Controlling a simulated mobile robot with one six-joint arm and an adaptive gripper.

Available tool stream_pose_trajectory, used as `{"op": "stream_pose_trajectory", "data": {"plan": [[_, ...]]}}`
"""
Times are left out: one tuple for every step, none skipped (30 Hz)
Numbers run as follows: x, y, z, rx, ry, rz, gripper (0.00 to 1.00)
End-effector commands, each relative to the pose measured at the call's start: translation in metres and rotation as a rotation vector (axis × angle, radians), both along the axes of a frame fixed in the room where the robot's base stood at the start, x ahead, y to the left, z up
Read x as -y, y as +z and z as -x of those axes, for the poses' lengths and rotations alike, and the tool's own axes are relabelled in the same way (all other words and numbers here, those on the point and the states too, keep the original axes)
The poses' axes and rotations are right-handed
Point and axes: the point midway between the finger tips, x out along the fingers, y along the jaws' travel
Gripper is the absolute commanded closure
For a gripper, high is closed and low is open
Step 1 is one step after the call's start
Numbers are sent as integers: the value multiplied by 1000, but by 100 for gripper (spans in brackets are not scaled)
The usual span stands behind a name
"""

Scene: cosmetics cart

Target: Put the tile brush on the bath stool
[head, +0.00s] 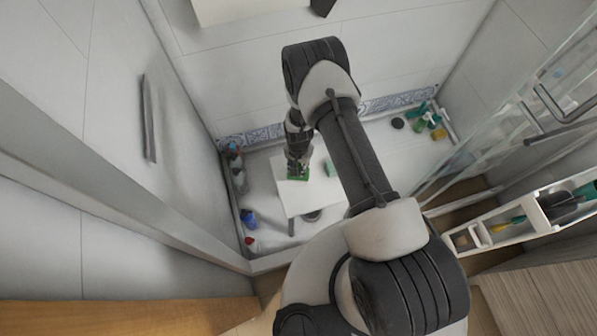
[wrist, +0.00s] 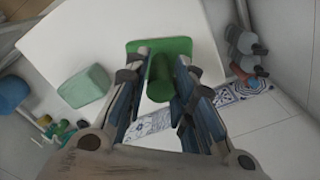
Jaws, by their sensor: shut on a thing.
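The tile brush (wrist: 160,48) is green, with a flat rectangular head and a round handle. My gripper (wrist: 163,82) is shut on its handle in the wrist view. In the head view the brush (head: 298,178) shows as a small green patch under my gripper (head: 299,170). The bath stool (head: 300,198) is a white flat-topped stool. The brush is over the stool's top near its edge; I cannot tell whether it touches. In the wrist view the white top (wrist: 105,45) spreads behind the brush.
A pale green block (wrist: 86,86) lies on the stool top beside the brush. Bottles (head: 237,165) line the shower's left wall. Green and yellow items (head: 432,122) stand in the far right corner. A cart (head: 515,222) with trays is at the right, beside glass doors (head: 500,115).

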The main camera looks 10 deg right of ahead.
Motion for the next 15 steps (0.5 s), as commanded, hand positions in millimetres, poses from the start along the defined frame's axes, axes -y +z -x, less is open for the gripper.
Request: {"op": "stream_pose_trajectory", "data": {"plan": [[0,-3,0,0,0,0,96],[0,-6,0,0,0,0,96],[0,-10,0,0,0,0,96],[0,-14,0,0,0,0,96],[0,-19,1,-1,0,0,96],[0,-26,1,-1,0,0,96],[0,-32,1,-1,0,0,96],[0,-36,1,-1,0,0,96],[0,-41,0,-1,0,0,96],[0,-43,0,0,0,0,96],[0,-44,0,0,0,0,96],[0,-44,0,0,0,0,96],[0,-43,0,1,0,0,96],[0,-43,0,1,0,0,96],[0,-42,0,1,0,0,96]]}}
